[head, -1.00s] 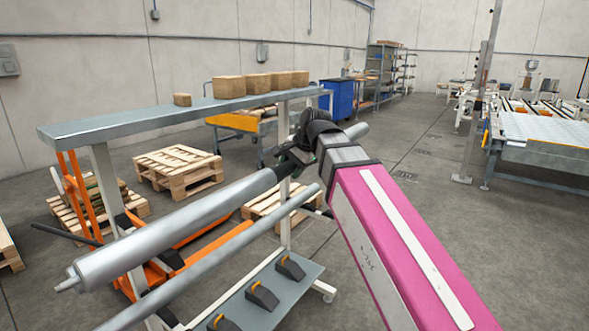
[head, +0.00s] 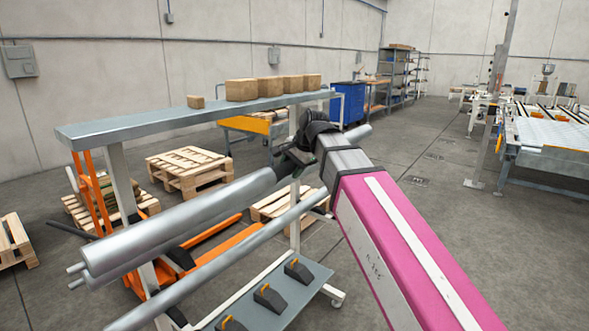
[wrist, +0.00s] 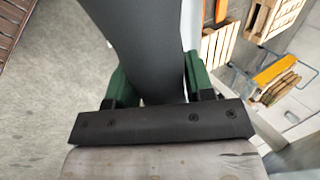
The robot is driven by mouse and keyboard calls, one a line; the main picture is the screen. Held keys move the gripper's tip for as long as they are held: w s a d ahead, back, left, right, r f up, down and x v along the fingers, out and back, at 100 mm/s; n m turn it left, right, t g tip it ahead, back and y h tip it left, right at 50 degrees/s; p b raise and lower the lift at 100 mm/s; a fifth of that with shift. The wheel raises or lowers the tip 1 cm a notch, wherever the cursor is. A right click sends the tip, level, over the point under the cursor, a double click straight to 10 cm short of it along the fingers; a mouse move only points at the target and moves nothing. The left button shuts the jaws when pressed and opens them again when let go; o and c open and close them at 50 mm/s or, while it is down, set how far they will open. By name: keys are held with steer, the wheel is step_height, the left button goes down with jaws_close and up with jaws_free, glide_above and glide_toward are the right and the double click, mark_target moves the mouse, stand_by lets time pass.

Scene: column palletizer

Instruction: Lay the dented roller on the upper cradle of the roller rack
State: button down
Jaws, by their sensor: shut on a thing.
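A long grey roller (head: 190,222) lies slantwise across the head view, its near end at lower left. My gripper (head: 292,160) is shut around it toward its far end. In the wrist view, the green fingers of my gripper (wrist: 155,88) flank the dark grey roller body (wrist: 145,45). No dent can be made out. The roller rack (head: 135,195) stands behind and below the roller. Its upper cradle is largely hidden by the roller, so I cannot tell whether they touch. Two shaft stubs show at the near end, possibly from two overlapping rollers.
A thinner grey bar (head: 225,258) runs below, roughly parallel. The rack's top shelf (head: 150,122) carries several cardboard boxes (head: 242,90). Its low shelf (head: 272,292) holds dark wedge blocks (head: 268,297). Wooden pallets (head: 190,168) and an orange pallet jack (head: 225,245) stand behind.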

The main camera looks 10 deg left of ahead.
steer(key=shift+w+a, duration=2.45)
steer(key=shift+a, duration=2.1)
steer(key=shift+w+a, duration=2.45)
steer(key=shift+a, duration=2.1)
step_height(320, 180, down, 7)
steer(key=shift+s, duration=0.2)
steer(key=shift+f, duration=0.15)
steer(key=shift+c, duration=2.1)
jaws_free()
